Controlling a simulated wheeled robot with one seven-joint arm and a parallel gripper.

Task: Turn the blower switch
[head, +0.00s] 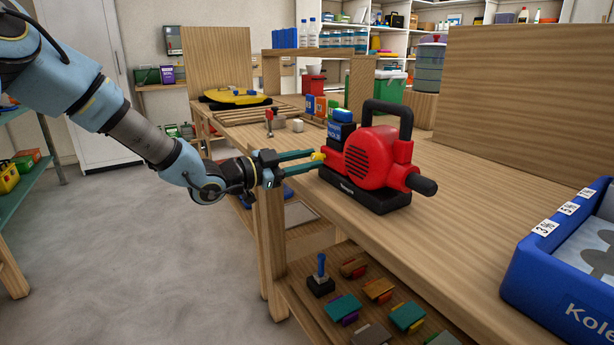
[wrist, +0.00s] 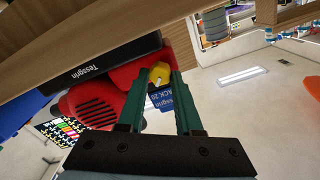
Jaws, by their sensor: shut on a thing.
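The red blower (head: 376,160) with a black handle, black base and black nozzle stands upright on the wooden workbench (head: 450,200). In the wrist view its red body (wrist: 95,105) appears tilted. The yellow switch (head: 319,156) sits on the blower's left side; it also shows in the wrist view (wrist: 159,74). My gripper (head: 311,161) reaches in from the left, its two green fingers shut on the yellow switch. In the wrist view the fingers (wrist: 161,82) lie on either side of the knob. The finger contact is small and partly hidden in the head view.
A blue box (head: 340,130) stands right behind the blower. A blue bin (head: 560,275) is on the bench at the right. A lower shelf holds several small coloured items (head: 378,290). Bare bench top lies to the blower's right; open floor (head: 140,260) is at left.

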